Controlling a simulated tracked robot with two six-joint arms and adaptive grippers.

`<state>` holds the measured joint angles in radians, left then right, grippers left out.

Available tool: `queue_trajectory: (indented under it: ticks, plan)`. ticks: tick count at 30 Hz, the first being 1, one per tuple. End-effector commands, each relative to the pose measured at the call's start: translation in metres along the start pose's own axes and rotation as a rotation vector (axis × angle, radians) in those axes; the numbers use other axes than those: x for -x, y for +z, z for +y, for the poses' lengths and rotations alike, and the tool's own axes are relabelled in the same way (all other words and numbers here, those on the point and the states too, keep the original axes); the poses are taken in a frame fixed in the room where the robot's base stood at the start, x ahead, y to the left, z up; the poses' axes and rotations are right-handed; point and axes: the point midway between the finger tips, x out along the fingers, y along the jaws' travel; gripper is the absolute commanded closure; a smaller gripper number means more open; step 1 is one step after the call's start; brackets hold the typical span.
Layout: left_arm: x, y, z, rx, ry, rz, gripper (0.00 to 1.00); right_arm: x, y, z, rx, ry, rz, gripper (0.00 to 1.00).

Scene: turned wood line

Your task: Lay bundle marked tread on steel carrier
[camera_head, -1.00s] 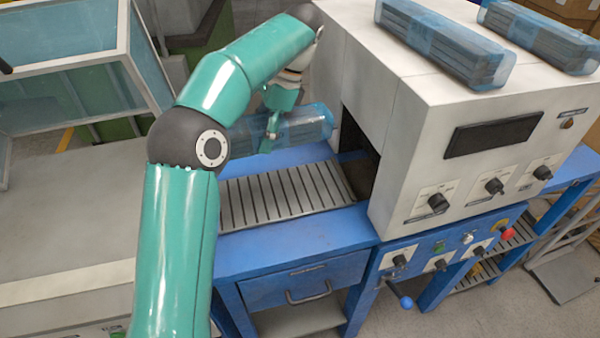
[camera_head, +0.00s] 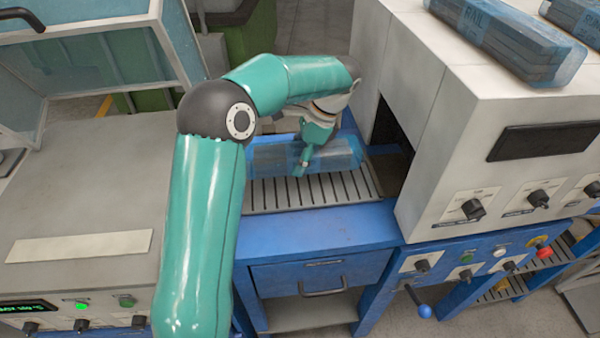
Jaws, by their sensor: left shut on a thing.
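A blue-wrapped bundle (camera_head: 340,157) is in my left gripper (camera_head: 303,165), which is shut on it. No marking can be read on this bundle. It lies level along the slatted steel carrier (camera_head: 310,192), at or just above its back part; I cannot tell whether it touches. The carrier sits on the blue bench in front of the machine's dark opening. My left forearm hides part of the bundle's upper side. Another blue-wrapped bundle (camera_head: 505,42) with partly readable lettering lies on top of the machine. My right gripper is not in view.
The pale machine (camera_head: 440,110) stands right of the carrier, its opening (camera_head: 393,140) facing it. A further wrapped bundle (camera_head: 575,20) lies on its top at the far right. The blue bench (camera_head: 310,235) has a drawer. A grey cabinet (camera_head: 70,200) stands at left.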

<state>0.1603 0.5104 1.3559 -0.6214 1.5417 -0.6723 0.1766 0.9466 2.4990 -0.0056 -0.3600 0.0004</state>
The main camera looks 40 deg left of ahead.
Motion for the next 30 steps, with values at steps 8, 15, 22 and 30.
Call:
queue_trajectory:
  ticks: [8, 15, 22, 30]
  plan:
    - [-0.026, -0.010, 0.000, 0.000, 0.001, -0.002, 0.95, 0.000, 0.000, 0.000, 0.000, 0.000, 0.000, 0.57]
    - [-0.042, -0.017, 0.000, 0.001, -0.001, 0.001, 0.95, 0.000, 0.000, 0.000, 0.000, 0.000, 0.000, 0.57]
    - [-0.042, -0.018, 0.000, 0.000, -0.001, 0.001, 0.95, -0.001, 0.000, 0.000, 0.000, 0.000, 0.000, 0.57]
    - [-0.043, -0.019, 0.000, -0.001, -0.001, 0.001, 0.17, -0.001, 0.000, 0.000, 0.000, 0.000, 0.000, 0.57]
